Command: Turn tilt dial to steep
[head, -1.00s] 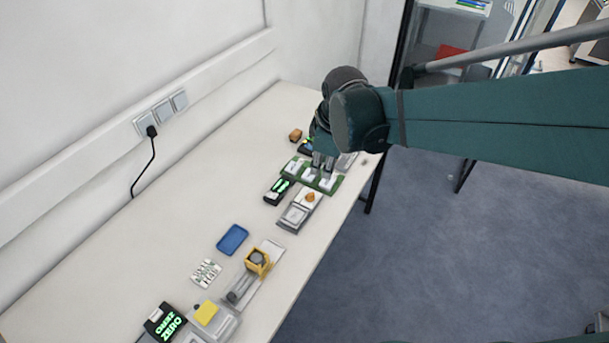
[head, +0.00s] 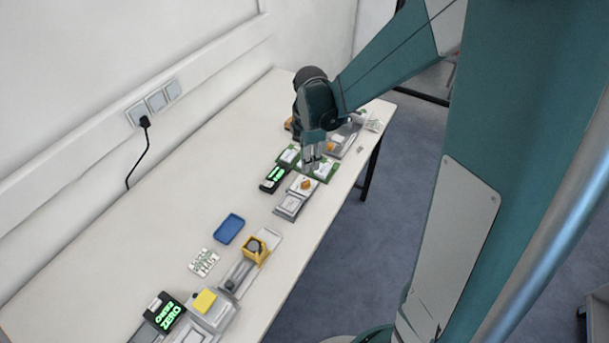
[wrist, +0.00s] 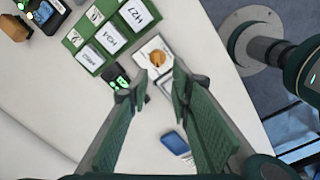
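A small round orange dial (head: 306,184) sits on a light plate at the end of a grey unit (head: 291,204). I see no readable label, so I cannot tell for sure that it is the tilt dial. In the wrist view the dial (wrist: 157,58) shows on its white plate beyond the fingertips. My gripper (head: 312,166) hangs over the near side of the green rack, a little behind the dial in the head view. In the wrist view my gripper (wrist: 161,84) has its two green fingers apart with nothing between them.
The green rack (wrist: 72,41) holds white lettered cards. A black box with green lights (head: 274,179) stands left of the dial. A blue tray (head: 229,229), a yellow holder (head: 256,249) and a black ZERO display (head: 166,311) stand nearer. Bare table lies along the wall.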

